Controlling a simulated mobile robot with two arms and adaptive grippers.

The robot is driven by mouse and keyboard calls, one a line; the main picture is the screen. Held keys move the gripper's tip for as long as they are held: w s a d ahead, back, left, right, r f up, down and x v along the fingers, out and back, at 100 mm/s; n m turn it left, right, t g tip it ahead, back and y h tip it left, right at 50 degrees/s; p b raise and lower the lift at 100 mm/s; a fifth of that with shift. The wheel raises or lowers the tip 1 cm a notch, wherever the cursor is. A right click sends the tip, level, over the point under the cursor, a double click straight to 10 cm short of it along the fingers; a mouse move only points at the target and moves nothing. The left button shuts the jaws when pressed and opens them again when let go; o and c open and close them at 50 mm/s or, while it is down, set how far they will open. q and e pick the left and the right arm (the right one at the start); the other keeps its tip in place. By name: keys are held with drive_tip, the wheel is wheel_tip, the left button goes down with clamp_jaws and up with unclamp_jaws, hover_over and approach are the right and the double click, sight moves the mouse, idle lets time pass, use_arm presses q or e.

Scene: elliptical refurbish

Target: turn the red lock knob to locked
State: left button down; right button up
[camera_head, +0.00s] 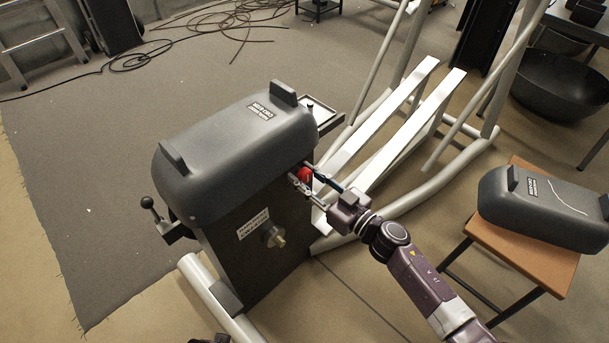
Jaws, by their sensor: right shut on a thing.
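The red lock knob (304,174) sticks out of the right side of the grey elliptical machine housing (235,150), just under its cover. My right gripper (303,177) reaches it from the lower right, with one finger on each side, and is shut on it. The fingers hide part of the knob, and I cannot read its lock position or any marking around it. A small dark shape (210,339) at the bottom edge may be the tip of my left gripper; too little shows to tell its state.
A black lever with a ball end (150,204) juts from the housing's left. White rails (395,130) and grey tubes of the frame lie behind my right gripper. A spare dark cover (535,200) rests on a wooden stool (515,262) at right. Grey matting (90,170) at left is clear.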

drive_tip(key=n, duration=0.3)
drive_tip(key=shift+n, duration=2.2)
drive_tip(key=n, duration=0.3)
drive_tip(key=shift+w+d+n, duration=0.1)
drive_tip(key=shift+n, duration=0.2)
drive_tip(key=shift+n+b, duration=0.35)
drive_tip(key=shift+n, duration=0.65)
drive_tip(key=n, duration=0.3)
drive_tip(key=shift+b, duration=0.35)
use_arm(q)
wheel_tip(320, 180, up, 6)
drive_tip(key=w, duration=0.2)
drive_tip(key=shift+w+d+f, duration=0.2)
drive_tip(key=shift+w+f, duration=0.05)
drive_tip(key=shift+w, duration=0.1)
use_arm(e)
drive_tip(key=shift+n, duration=1)
